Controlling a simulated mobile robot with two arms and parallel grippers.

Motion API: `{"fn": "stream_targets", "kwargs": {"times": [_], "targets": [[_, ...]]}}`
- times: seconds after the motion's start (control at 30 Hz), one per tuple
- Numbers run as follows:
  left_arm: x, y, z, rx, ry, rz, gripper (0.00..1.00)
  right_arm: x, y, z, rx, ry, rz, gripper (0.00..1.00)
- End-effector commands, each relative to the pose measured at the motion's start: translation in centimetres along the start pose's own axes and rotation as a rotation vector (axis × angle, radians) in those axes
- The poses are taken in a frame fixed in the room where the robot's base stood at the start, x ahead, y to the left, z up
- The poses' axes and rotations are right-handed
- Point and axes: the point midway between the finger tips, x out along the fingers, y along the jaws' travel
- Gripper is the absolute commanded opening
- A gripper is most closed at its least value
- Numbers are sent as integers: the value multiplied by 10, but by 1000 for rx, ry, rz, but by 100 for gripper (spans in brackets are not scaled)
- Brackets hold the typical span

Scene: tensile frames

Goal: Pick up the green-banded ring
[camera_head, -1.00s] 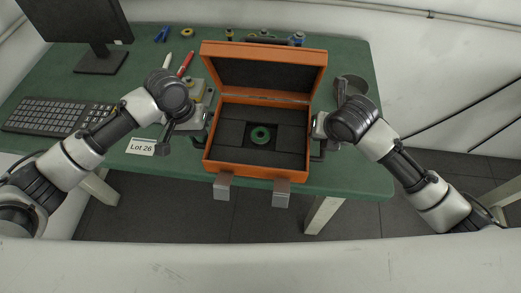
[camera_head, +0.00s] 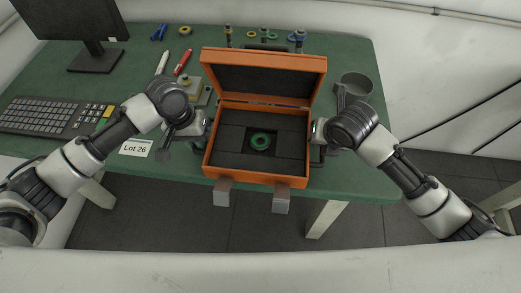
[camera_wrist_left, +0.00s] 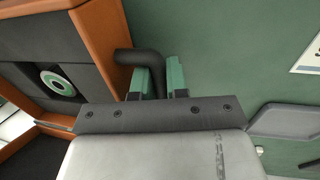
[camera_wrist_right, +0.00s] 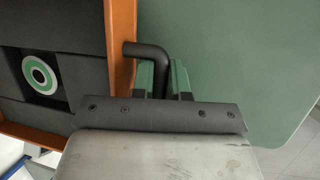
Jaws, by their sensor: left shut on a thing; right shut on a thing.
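The green-banded ring (camera_head: 261,141) lies flat in the square recess of the dark foam inside an open orange case (camera_head: 257,170). The lid stands up at the back. My left gripper (camera_wrist_left: 156,82) is shut on the black handle (camera_wrist_left: 132,56) at the case's left side. My right gripper (camera_wrist_right: 160,78) is shut on the handle (camera_wrist_right: 146,49) at its right side. Neither touches the ring. I cannot tell whether the case rests on the table.
The green table (camera_head: 356,165) carries a keyboard (camera_head: 58,117), monitor (camera_head: 70,25), "Lot 26" card (camera_head: 136,148) and red pen (camera_head: 182,62) left of the case. A grey round bin (camera_head: 357,87) stands right. Several small rings and posts are behind the lid. Two grey latches (camera_head: 222,193) hang at the case's front.

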Motion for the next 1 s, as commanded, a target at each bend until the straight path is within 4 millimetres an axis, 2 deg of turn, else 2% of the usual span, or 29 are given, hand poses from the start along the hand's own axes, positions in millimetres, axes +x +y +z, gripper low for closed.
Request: {"fn": "stream_targets", "kwargs": {"times": [0.23, 0.27, 0.4, 0.77, 0.87, 1.0], "targets": [[16, -6, -1, -5, 4, -5, 0, 15, -5, -4, 1, -6, -5, 0], [15, -6, -1, -6, 1, -7, 17, 14, -6, -5, 1, -2, -7, 18], [14, -5, 0, -4, 0, -5, 39, 13, -5, -5, 1, -1, -5, 39], [8, -4, 0, -1, 1, -2, 40, 13, -3, -5, 0, 0, -1, 40], [-5, -4, -1, -2, 5, -2, 40, 13, -3, -5, 0, 0, -1, 40], [-34, -3, -1, 0, 6, -1, 40, 13, -3, -5, 0, 0, -1, 40]]}}
